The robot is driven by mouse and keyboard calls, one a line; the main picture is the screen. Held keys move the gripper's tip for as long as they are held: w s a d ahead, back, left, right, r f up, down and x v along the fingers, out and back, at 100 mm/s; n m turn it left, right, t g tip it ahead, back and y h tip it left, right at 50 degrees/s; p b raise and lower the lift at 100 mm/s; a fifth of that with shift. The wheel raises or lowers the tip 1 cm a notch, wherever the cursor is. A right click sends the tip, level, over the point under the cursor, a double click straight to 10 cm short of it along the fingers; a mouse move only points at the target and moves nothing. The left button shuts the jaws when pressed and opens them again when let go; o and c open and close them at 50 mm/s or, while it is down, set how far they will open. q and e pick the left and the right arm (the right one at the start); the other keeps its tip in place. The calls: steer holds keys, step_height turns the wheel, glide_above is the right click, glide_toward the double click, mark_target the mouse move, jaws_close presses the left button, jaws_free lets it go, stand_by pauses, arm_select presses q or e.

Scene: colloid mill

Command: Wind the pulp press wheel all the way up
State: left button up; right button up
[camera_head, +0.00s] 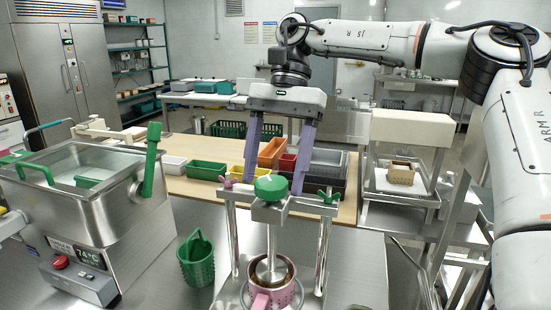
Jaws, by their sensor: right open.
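The pulp press stands front centre in the head view, with two steel posts and a crossbar. Its wheel (271,187) has a green hub on top, and small pink and green knobs show near the crossbar ends. A steel stem (271,245) runs down from it to a round plate inside a pink pot (272,296). My right gripper (273,182) points down over the wheel with its purple fingers spread, one on each side of the green hub. I cannot tell whether the fingers touch it. My left gripper is not in view.
A steel bath with green handles (147,175) stands at the left. A green basket (197,260) is left of the press. Several coloured bins (206,171) sit on the wooden board behind. A steel stand with a small wooden box (401,173) is at the right.

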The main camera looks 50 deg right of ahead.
steer(key=v, duration=1)
